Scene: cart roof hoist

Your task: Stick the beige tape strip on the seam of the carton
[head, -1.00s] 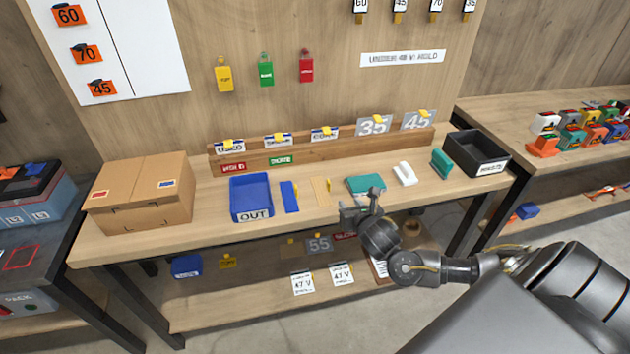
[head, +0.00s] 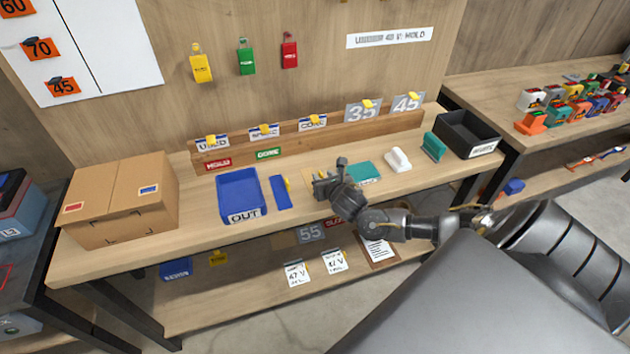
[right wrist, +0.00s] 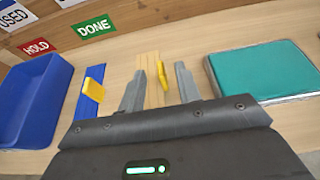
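The beige tape strip (right wrist: 152,66) lies on the bench with a yellow tab on it. In the head view the strip (head: 308,175) is partly hidden by my right gripper (head: 328,178). In the right wrist view my right gripper (right wrist: 160,78) is open, its two grey fingers on either side of the strip. I cannot tell how high the fingers are above the bench. The closed brown carton (head: 124,224) stands at the bench's left end, its seam running between the two top flaps. My left gripper is not in view.
A blue OUT tray (head: 240,208) and a blue strip (head: 278,193) with a yellow tab lie left of my right gripper. A teal pad (head: 365,173), a white tool (head: 397,160), a green tool (head: 434,147) and a black bin (head: 466,135) are to the right. A wooden sign rail runs behind.

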